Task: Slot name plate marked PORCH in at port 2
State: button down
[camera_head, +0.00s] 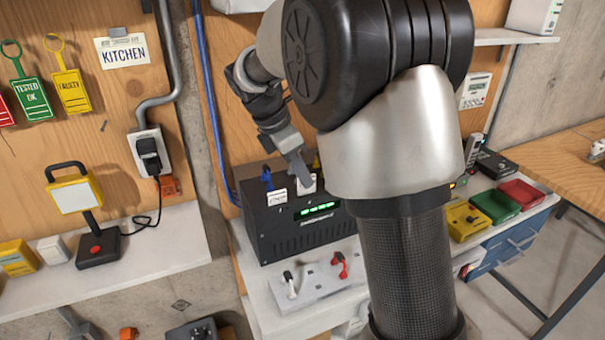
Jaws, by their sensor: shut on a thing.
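My gripper (300,172) is at the upper front of a black box (300,240) with a green lit display (317,210). It is shut on a small white plate (307,187), seen at its fingertips and partly hidden by them. I cannot read a marking on this plate, nor tell whether it touches the box. Another small white label (277,198) sits on the box front to the left, below a blue plug (267,178). Port numbers are too small to read. My arm hides the right side of the box.
A grey strip (315,278) with a white and a red lead lies before the box. Yellow (465,219), green (496,205) and red (523,193) trays stand at right. A KITCHEN sign (122,50) and tags hang on the left wall. A lamp (77,195) stands on the left shelf.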

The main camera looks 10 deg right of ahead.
jog(key=shift+f+p, duration=0.55)
jog(key=shift+f, duration=0.45)
dwell(2.2)
jog(key=c, duration=1.5)
grip_release()
jog(key=shift+o, duration=0.2)
jog(key=shift+r, duration=0.2)
jog(key=shift+r+p, duration=2.2)
jog(key=shift+r, duration=1.4)
